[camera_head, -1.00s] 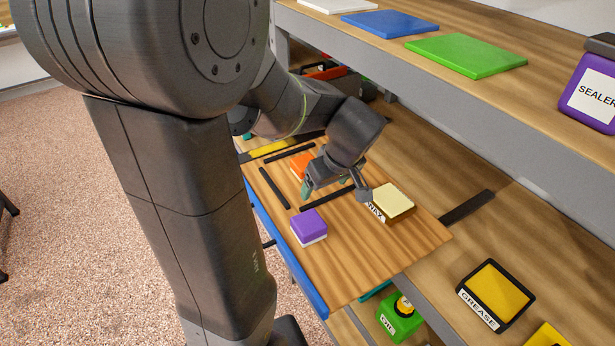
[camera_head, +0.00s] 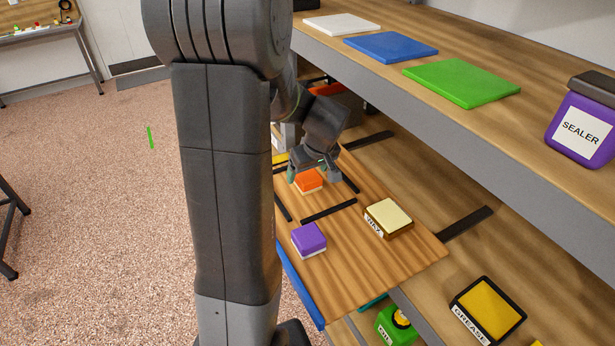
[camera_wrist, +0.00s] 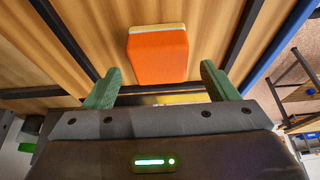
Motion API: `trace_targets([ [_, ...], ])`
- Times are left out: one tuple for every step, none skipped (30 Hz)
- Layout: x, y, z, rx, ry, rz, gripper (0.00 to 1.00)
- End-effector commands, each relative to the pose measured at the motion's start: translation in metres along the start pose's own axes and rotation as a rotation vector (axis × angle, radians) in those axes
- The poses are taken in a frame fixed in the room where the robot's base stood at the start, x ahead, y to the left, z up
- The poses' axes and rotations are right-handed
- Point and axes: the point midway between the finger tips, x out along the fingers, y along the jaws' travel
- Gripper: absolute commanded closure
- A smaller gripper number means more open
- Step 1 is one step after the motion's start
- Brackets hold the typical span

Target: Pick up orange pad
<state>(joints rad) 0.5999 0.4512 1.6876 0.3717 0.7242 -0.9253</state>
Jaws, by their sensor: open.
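The orange pad (camera_head: 308,180) is a small block with an orange top and a pale base. It sits on the wooden board (camera_head: 375,268), inside a space framed by black strips. In the wrist view the orange pad (camera_wrist: 158,55) is upper centre, ahead of the fingertips and lined up between them. My gripper (camera_head: 312,175) is open and empty, just above and behind the pad, with green-tipped fingers. In the wrist view my gripper (camera_wrist: 160,85) shows a finger on each side, apart from the pad.
A purple pad (camera_head: 309,239) and a cream-topped wax block (camera_head: 387,217) sit nearby on the board. Black strips (camera_head: 328,212) lie around the orange pad. A grease tin (camera_head: 487,309) and a green oil can (camera_head: 398,325) stand to the right. The upper shelf (camera_head: 520,125) overhangs behind.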

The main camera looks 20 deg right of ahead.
Motion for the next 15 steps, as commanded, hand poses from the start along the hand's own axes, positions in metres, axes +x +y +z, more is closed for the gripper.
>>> trace_targets([
  [0.008,0.0,0.002,0.003,-0.005,-0.003,0.2],
  [0.011,0.0,0.003,0.003,-0.005,-0.003,0.2],
  [0.015,0.0,0.002,0.003,-0.004,-0.002,0.2],
  [0.017,0.0,0.002,0.003,-0.003,-0.001,0.2],
  [0.019,0.0,0.002,0.003,-0.003,-0.001,0.2],
  [0.021,0.0,0.003,0.003,-0.003,-0.002,0.2],
  [0.022,0.0,0.003,0.003,-0.002,-0.001,0.2],
  [0.023,0.0,0.003,0.003,-0.002,-0.001,0.2],
  [0.023,0.0,0.003,0.002,-0.002,-0.001,0.2],
  [0.024,0.0,0.003,0.002,-0.002,-0.001,0.2],
  [0.023,0.0,0.003,0.002,-0.002,0.0,0.2],
  [0.023,0.0,0.003,0.002,-0.002,0.0,0.2],
  [0.023,0.0,0.003,0.002,-0.002,0.0,0.2],
  [0.023,0.0,0.003,0.002,-0.002,0.0,0.2],
  [0.023,0.0,0.003,0.002,-0.002,0.0,0.26],
])
